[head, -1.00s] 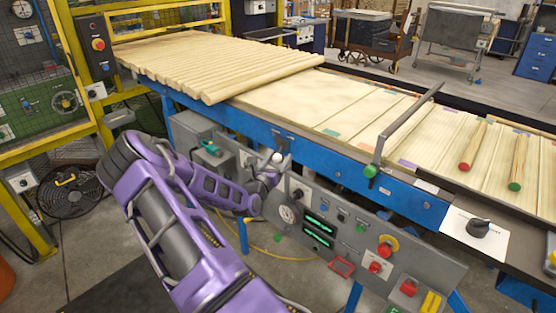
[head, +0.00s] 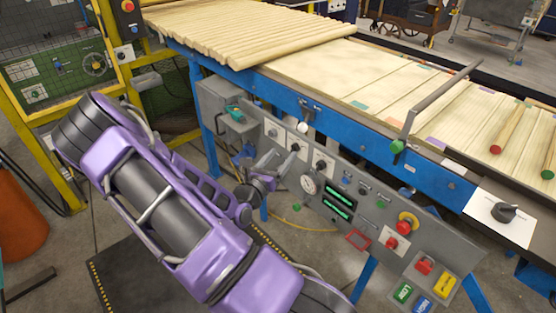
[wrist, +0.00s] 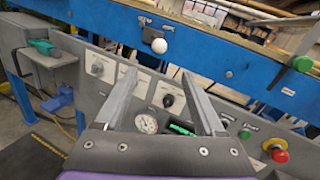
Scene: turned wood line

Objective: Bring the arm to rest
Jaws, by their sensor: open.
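My purple arm reaches across the lower left of the head view. My gripper (head: 262,170) is at its end, in front of the grey control panel (head: 330,178) under the blue conveyor frame. In the wrist view my gripper (wrist: 160,85) has its two fingers apart with nothing between them. Beyond the fingers are the panel's knobs (wrist: 167,101) and the round gauge (wrist: 145,123). I cannot tell the exact gap to the panel. A white ball knob on a lever (wrist: 159,46) is on the blue rail (wrist: 195,47), above the fingers in the wrist view.
Wooden dowels (head: 255,38) lie side by side on the conveyor. A grey bar with a green knob (head: 397,147) crosses the lane. Red buttons (head: 391,243) sit on the panel's right. An orange cone-like object (head: 20,215) stands far left. Floor at lower left is partly open.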

